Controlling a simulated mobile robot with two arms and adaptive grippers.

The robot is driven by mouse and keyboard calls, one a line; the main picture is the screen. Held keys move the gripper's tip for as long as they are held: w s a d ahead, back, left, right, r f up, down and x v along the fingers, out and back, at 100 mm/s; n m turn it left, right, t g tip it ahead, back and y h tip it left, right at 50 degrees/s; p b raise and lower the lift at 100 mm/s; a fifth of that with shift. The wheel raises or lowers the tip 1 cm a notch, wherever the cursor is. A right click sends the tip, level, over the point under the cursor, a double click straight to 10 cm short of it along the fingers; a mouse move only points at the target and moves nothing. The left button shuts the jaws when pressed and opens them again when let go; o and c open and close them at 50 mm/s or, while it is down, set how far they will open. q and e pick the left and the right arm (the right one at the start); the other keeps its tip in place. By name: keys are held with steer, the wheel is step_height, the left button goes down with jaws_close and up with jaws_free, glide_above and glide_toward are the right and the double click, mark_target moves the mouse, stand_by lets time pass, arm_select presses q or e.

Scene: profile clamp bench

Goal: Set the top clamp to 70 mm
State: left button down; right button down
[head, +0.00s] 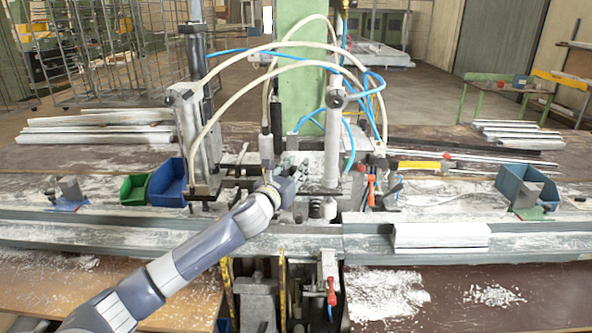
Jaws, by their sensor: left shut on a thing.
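The clamp machine stands at the middle of the bench, with a pale upright clamp cylinder (333,135) and a dark round foot (316,208) low beside it. A slimmer vertical rod with a black sleeve (276,103) stands left of the cylinder. I cannot tell for certain which part is the top clamp, and no scale is readable. My left gripper (291,168) reaches in from the lower left, between the rod and the cylinder. It is shut on a small part of the clamp unit, which its fingers and wrist largely hide. My right gripper is not in view.
Blue bin (168,184) and green bin (134,190) stand left; another blue bin (525,187) stands right. A white profile (441,236) lies on the front rail. Hoses (300,45) arch overhead. A red-handled lever (331,291) is below. White chips litter the bench.

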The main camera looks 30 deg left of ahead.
arm_select(q)
steer(key=shift+w+r+p, duration=0.1)
steer(key=shift+r+p, duration=1.65)
steer(key=shift+r, duration=0.15)
steer(key=shift+f, duration=0.1)
steer(key=c, duration=1.3)
jaws_free()
steer(key=shift+s, duration=0.4)
steer(key=shift+w, duration=0.1)
steer(key=shift+s+f, duration=0.2)
steer(key=shift+s, duration=0.15)
steer(key=s, duration=0.3)
steer(key=s+d, duration=0.1)
steer(key=s, duration=0.3)
steer(key=s+d, duration=0.1)
steer(key=s, duration=0.3)
steer(key=shift+s+r, duration=0.15)
steer(key=shift+r, duration=0.1)
steer(key=shift+a, duration=0.1)
